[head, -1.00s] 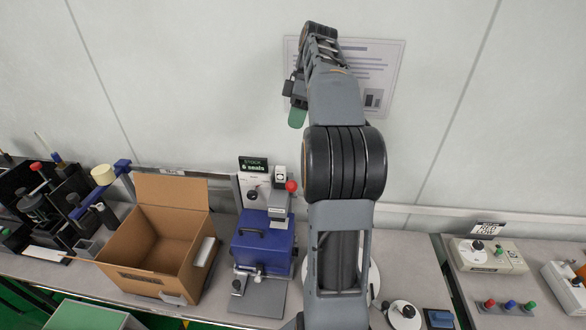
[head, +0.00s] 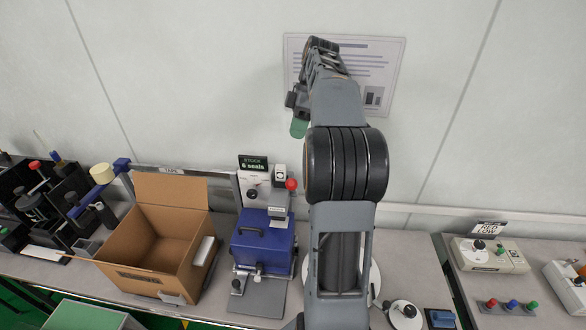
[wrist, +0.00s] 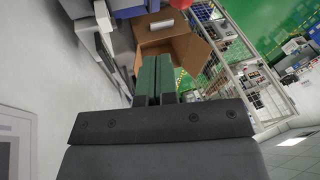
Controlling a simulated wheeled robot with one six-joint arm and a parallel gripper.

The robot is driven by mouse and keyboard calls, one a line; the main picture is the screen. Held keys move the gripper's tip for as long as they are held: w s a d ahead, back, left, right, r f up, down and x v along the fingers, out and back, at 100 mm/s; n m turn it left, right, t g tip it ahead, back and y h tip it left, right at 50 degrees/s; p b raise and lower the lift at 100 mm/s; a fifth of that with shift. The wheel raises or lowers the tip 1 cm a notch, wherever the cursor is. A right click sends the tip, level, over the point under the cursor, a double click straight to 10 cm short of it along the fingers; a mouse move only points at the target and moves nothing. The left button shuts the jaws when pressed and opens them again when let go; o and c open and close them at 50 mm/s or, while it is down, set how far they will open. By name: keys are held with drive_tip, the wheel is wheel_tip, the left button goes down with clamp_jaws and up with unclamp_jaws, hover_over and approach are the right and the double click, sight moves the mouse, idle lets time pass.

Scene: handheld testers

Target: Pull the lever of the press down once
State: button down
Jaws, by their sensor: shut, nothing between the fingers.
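The press (head: 278,200) is a grey column standing behind a blue box with a handle, at the middle of the bench in the head view. Its lever ends in a red ball (head: 291,184) on the column's right side, near the top. My gripper (head: 299,129) has green fingers pointing down. In the head view it appears above the red ball, against the wall, and apart from it. In the wrist view the two green fingers (wrist: 157,82) are together with nothing between them. A small red patch shows at the top edge there; I cannot tell if it is the ball.
An open cardboard box (head: 150,258) stands left of the blue box (head: 264,243). A small sign (head: 253,163) stands behind the press. A round white dial device (head: 404,315) and a control box (head: 488,255) are to the right. The wall is close behind the bench.

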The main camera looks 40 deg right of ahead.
approach(294, 189)
drive_tip(key=w+f, duration=0.1)
drive_tip(key=w, duration=0.1)
drive_tip(key=w+a+f, duration=0.1)
drive_tip(key=f, duration=0.1)
drive_tip(key=shift+w+a+f, duration=0.15)
drive_tip(key=shift+w+f, duration=0.2)
drive_tip(key=shift+w, duration=0.05)
drive_tip(key=shift+s+a+f, duration=0.3)
drive_tip(key=shift+s+f, duration=0.25)
drive_tip(key=shift+f, duration=0.05)
drive_tip(key=shift+f, duration=0.1)
